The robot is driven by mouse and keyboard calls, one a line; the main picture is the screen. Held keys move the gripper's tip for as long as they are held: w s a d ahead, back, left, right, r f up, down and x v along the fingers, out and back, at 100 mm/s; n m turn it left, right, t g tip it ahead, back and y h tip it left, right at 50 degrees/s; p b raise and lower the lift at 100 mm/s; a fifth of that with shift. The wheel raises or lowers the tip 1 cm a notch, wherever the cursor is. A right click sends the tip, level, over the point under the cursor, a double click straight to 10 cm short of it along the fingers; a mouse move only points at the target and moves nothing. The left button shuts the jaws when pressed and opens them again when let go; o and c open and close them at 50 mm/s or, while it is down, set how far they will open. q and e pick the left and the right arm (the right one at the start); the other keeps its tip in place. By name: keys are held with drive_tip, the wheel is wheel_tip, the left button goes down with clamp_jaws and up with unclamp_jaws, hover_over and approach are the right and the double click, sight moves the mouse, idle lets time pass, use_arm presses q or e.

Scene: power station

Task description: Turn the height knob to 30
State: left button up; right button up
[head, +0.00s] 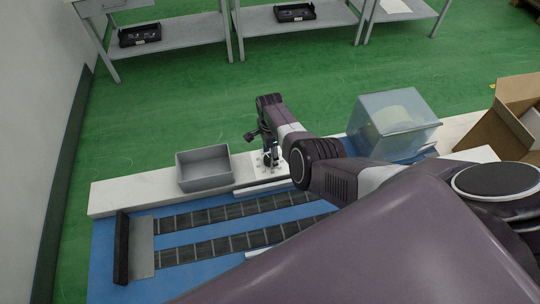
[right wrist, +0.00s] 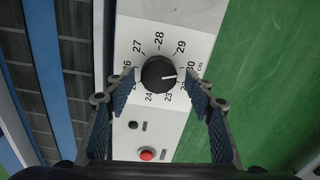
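The black round height knob (right wrist: 159,73) sits on a white panel (right wrist: 185,42) in the right wrist view, inside a ring of numbers. Its white pointer mark faces right, just below the 30. Some low numbers are partly hidden by the fingers. My right gripper (right wrist: 160,88) is open, with one finger on each side of the knob and gaps between the fingers and the knob. In the head view my right gripper (head: 270,157) is over the white panel, and the knob cannot be made out there. My left gripper is not in view.
A red button (right wrist: 147,154) and a small dark green one (right wrist: 132,125) are near the knob. In the head view, a grey bin (head: 204,183) stands left of the gripper and a clear box (head: 408,143) right of it. A blue conveyor (head: 190,270) runs in front; a cardboard box (head: 495,125) is far right.

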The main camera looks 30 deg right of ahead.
wheel_tip(320, 180, up, 12)
idle(1.0)
drive_tip(key=shift+s+f, duration=0.1)
idle(0.4)
